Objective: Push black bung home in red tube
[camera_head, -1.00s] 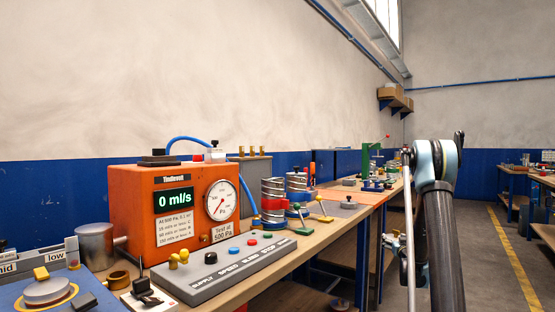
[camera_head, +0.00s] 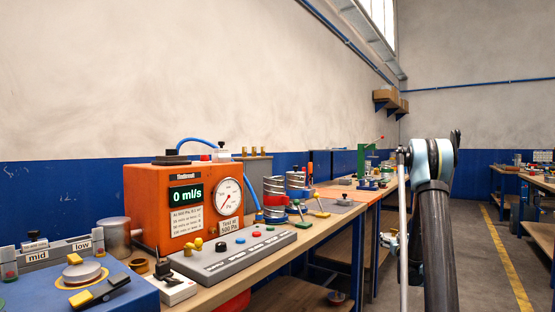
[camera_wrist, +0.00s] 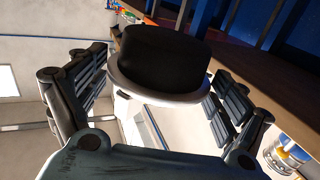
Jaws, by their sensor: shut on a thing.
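In the wrist view my gripper (camera_wrist: 160,78) is shut on the black bung (camera_wrist: 165,55), a dark rounded plug with a pale grey rim (camera_wrist: 158,92) around its near end. The bung sits between the two ribbed fingers, and nothing is seen touching its far end. My gripper is not visible in the head view. No red tube shows clearly.
An orange tester (camera_head: 150,200) reading 0 ml/s stands on the bench behind a grey button panel (camera_head: 235,253). A blue box (camera_head: 110,295) with a round knob is at front left. A green stand (camera_head: 366,160) is farther along. The floor aisle (camera_head: 480,270) at right is clear.

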